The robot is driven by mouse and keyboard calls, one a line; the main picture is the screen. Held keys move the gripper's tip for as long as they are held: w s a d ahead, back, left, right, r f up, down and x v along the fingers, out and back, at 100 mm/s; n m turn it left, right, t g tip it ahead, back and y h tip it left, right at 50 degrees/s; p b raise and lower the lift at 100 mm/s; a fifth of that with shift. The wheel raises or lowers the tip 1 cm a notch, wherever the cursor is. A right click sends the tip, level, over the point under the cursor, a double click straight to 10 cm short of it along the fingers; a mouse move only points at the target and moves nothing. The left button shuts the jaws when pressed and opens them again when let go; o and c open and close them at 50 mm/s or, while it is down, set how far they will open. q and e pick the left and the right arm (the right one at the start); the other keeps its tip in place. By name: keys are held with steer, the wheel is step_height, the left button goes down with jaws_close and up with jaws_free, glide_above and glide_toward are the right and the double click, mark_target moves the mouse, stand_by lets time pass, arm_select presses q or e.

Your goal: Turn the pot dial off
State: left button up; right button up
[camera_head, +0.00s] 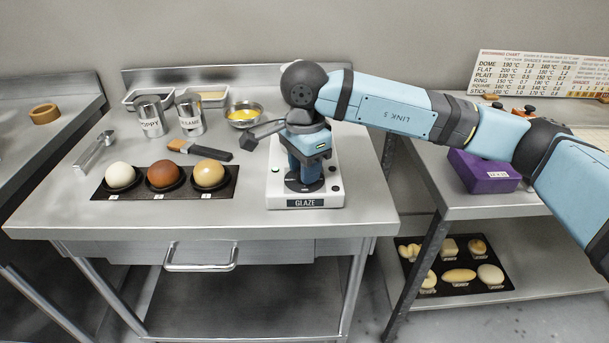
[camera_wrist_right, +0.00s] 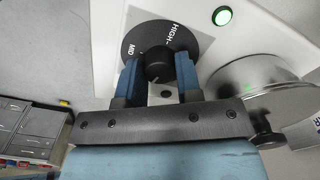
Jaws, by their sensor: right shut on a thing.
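The white glaze warmer (camera_head: 276,185) stands at the right of the steel table, with a "GLAZE" label on its front. My right gripper (camera_head: 305,178) reaches down over it and covers most of its top. In the right wrist view, the pot dial (camera_wrist_right: 158,35) is a black disc marked "MID" and "HIGH". My right gripper's blue fingers (camera_wrist_right: 158,72) are shut on the dial's black knob (camera_wrist_right: 158,62), one on each side. The "OFF" mark and the pointer cannot be made out. A green light (camera_wrist_right: 222,15) glows beside the dial. My left gripper is not in view.
A dark tray (camera_head: 227,194) with several buns, a brush (camera_head: 200,150), tongs (camera_head: 94,150), two cans (camera_head: 190,116) and a bowl of yellow liquid (camera_head: 243,114) lie left of the warmer. A purple box (camera_head: 484,172) is on the right table. A dark handle (camera_head: 263,134) sticks out near my wrist.

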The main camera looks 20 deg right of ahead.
steer(key=n+b, duration=0.2)
steer(key=n, duration=0.1)
steer(key=shift+f+n, duration=0.1)
steer(key=shift+n, duration=0.3)
steer(key=shift+n+b, duration=0.6)
steer(key=shift+n, duration=0.3)
steer(key=n+b, duration=0.2)
steer(key=n, duration=0.2)
steer(key=shift+n, duration=0.7)
steer(key=n+b, duration=0.2)
steer(key=n, duration=0.5)
steer(key=shift+b, duration=0.4)
steer(key=shift+n, duration=0.9)
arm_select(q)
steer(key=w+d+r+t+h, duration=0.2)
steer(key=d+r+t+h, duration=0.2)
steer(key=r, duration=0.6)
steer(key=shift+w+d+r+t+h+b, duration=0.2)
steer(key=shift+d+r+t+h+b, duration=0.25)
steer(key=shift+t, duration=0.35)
arm_select(e)
steer(key=shift+n, duration=0.5)
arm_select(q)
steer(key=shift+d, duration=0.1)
arm_select(e)
steer(key=shift+r, duration=0.2)
